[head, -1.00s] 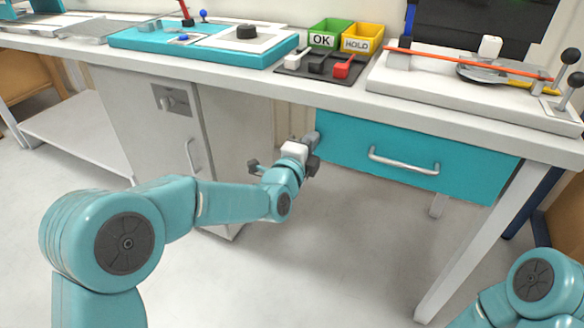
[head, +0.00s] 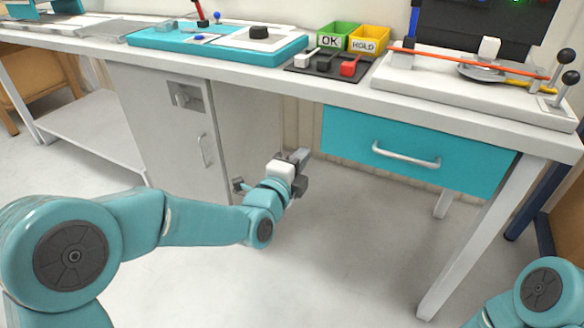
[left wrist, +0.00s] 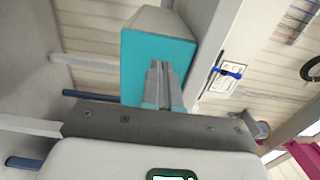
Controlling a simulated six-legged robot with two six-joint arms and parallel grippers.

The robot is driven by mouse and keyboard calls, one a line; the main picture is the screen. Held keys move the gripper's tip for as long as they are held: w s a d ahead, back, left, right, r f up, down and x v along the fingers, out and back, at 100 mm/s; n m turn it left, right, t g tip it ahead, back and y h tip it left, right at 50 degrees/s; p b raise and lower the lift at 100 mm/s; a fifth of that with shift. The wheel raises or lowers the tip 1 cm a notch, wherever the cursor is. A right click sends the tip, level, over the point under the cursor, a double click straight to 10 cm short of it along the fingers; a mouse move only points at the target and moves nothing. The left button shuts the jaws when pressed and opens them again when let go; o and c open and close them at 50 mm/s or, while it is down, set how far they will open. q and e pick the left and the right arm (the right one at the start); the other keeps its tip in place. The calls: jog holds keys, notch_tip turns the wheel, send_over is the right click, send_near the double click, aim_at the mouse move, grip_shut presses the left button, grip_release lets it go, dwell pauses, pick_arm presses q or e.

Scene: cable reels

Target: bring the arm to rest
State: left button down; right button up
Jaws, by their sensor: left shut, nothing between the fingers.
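My left gripper (head: 301,157) is in front of the workbench, below the level of its top, between the grey cabinet (head: 165,142) and the teal drawer (head: 412,153). Its fingers are shut with nothing between them. In the left wrist view the shut fingers (left wrist: 160,88) show against the teal drawer (left wrist: 184,56), apart from it as far as I can see. Of my right arm only a teal joint shows at the bottom right of the head view, and its gripper is out of view.
The bench top (head: 340,87) carries a teal fixture (head: 170,45), a green OK bin (head: 336,33), a yellow HOLD bin (head: 370,38) and a white base plate (head: 455,84) with an orange cable. The drawer handle (head: 406,155) juts out. A bench leg (head: 478,238) stands right; floor below is open.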

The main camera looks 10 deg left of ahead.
pick_arm(q)
jog(key=s+a+f+n+g+y, duration=0.1)
jog(key=s+a+f+n+g, duration=0.2)
jog(key=f, duration=0.7)
jog(key=s+a+f+n+g+y, duration=0.1)
jog(key=s+a+f+g, duration=0.1)
jog(key=s+f, duration=0.6)
jog(key=s+a+f+n+g+y, duration=0.1)
jog(key=s+a+f+n+g, duration=0.15)
jog(key=f, duration=0.95)
jog(key=s+d+f+n+g+h, duration=0.1)
jog(key=s+f+n+g, duration=0.4)
jog(key=s, duration=0.3)
jog(key=s+d+f+n+g, duration=0.1)
jog(key=s+f+n+g, duration=0.2)
jog(key=s+f+n, duration=0.4)
jog(key=s+r+n+p, duration=0.2)
jog(key=r+p, duration=1.3)
jog(key=r, duration=0.1)
jog(key=s+d+r+n+g+p, duration=0.1)
jog(key=s+r+n+p, duration=0.2)
jog(key=r+p, duration=1.3)
jog(key=shift+d+r+h, duration=0.25)
jog(key=shift+r+h, duration=0.1)
jog(key=shift+h, duration=0.05)
